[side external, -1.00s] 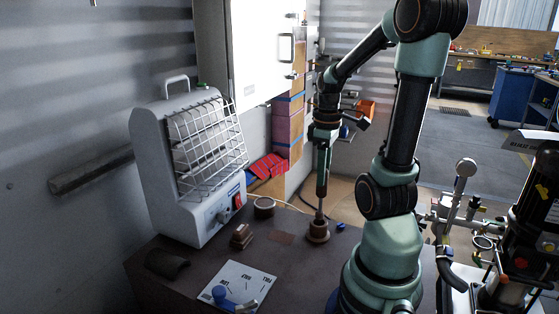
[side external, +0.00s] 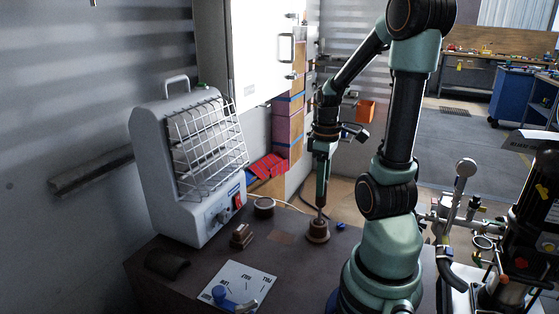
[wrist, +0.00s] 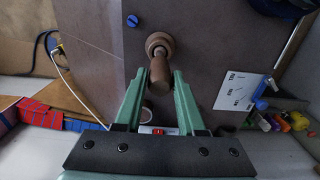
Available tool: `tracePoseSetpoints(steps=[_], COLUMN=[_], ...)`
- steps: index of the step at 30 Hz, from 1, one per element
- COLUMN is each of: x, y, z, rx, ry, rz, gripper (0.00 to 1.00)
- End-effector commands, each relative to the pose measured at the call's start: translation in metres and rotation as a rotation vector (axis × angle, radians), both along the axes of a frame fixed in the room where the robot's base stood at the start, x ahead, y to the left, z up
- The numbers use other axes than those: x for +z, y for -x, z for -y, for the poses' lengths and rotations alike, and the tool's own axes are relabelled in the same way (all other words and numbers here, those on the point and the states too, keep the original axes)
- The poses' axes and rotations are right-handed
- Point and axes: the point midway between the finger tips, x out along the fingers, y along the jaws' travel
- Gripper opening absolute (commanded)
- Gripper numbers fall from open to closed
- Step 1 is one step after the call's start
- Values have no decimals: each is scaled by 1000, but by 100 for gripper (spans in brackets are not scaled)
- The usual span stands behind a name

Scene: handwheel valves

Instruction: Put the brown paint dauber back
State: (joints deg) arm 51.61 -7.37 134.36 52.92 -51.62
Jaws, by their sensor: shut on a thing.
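The brown paint dauber (wrist: 160,71) shows in the wrist view as a brown cylinder between my fingertips. My gripper (wrist: 161,76) is shut on it. Below its end is a round, stepped brown piece (wrist: 158,42) on the dark tabletop. In the side view my gripper (side external: 321,204) points straight down above this round brown piece (side external: 317,233), with a thin stem between. I cannot tell whether the round piece is the dauber's own base or a separate holder.
A grey caged heater (side external: 190,165) stands at the left. A brown round pot (side external: 264,206), stacked brown blocks (side external: 241,236), a dark curved piece (side external: 167,263), a white marked card (side external: 252,278) and a small blue knob (side external: 341,226) are on the tabletop.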

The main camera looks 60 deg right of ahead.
Motion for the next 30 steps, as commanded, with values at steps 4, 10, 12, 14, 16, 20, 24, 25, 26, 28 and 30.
tracePoseSetpoints(steps=[4, 10, 12, 14, 16, 20, 24, 25, 26, 28, 30], x=[-7, -16, -19, -22, -25, -28, -28, -28, -28, -28, -28], y=[0, 0, 0, 0, 0, 0, 0, 0, 0, 0, 0], z=[0, 0, 0, 0, 0, 0, 0, 0, 0, 0, 0], rx=[0, 0, 0, 0, 0, 0, 0, 0, 0, 0, 0], ry=[-1, -1, -1, -1, -2, 0, 1, 1, 1, 1, 1], rz=[0, -1, 0, -1, -1, 0, 1, 1, 1, 1, 1], gripper=[0, 0, 0, 0, 0, 0, 74, 74, 74, 74, 74])
